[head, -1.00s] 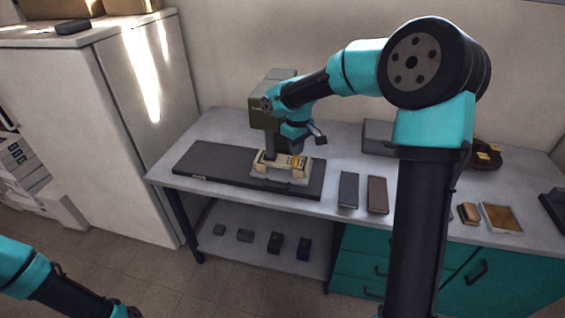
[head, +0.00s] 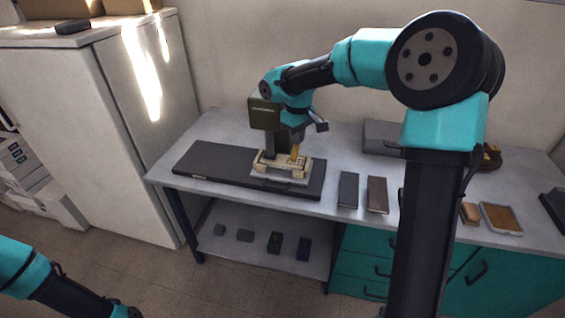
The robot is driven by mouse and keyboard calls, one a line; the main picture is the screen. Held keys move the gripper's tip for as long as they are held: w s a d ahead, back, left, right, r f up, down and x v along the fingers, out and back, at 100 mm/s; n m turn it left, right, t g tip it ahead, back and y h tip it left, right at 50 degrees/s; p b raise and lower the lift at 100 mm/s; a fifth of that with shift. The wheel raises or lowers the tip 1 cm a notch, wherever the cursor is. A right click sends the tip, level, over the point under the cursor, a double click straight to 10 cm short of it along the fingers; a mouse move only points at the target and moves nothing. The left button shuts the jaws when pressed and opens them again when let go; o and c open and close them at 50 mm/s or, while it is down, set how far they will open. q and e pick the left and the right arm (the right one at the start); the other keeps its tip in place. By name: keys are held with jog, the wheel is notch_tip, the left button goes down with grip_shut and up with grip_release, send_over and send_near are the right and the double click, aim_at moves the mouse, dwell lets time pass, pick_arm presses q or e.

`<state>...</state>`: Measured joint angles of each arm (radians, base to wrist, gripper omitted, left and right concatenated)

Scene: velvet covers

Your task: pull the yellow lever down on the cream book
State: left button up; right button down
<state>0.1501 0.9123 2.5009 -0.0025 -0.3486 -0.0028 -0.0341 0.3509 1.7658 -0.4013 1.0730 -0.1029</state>
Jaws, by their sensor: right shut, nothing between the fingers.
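The cream book (head: 268,165) lies on a dark flat slab (head: 210,163) on the table, below an olive box-shaped head (head: 264,113). The yellow lever (head: 295,152) shows as a small upright yellow piece at the book's back right part. My right gripper (head: 297,136) points down just above the lever. It is shut and empty; its fingertips are small and dark, and I cannot tell whether they touch the lever. Only my left forearm shows at the lower left; its gripper is outside the frame.
A dark grey block (head: 348,189) and a brown block (head: 377,194) lie right of the slab. A tan-topped tray (head: 501,218) is farther right. Several small blocks sit on the lower shelf (head: 225,215). A white cabinet (head: 100,130) stands at left.

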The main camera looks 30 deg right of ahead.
notch_tip(320, 180, up, 15)
jog(key=shift+s+a+f, duration=0.2)
jog(key=shift+s+a, duration=0.05)
dwell(0.8)
jog(key=shift+r, duration=0.15)
jog(key=shift+r, duration=1.9)
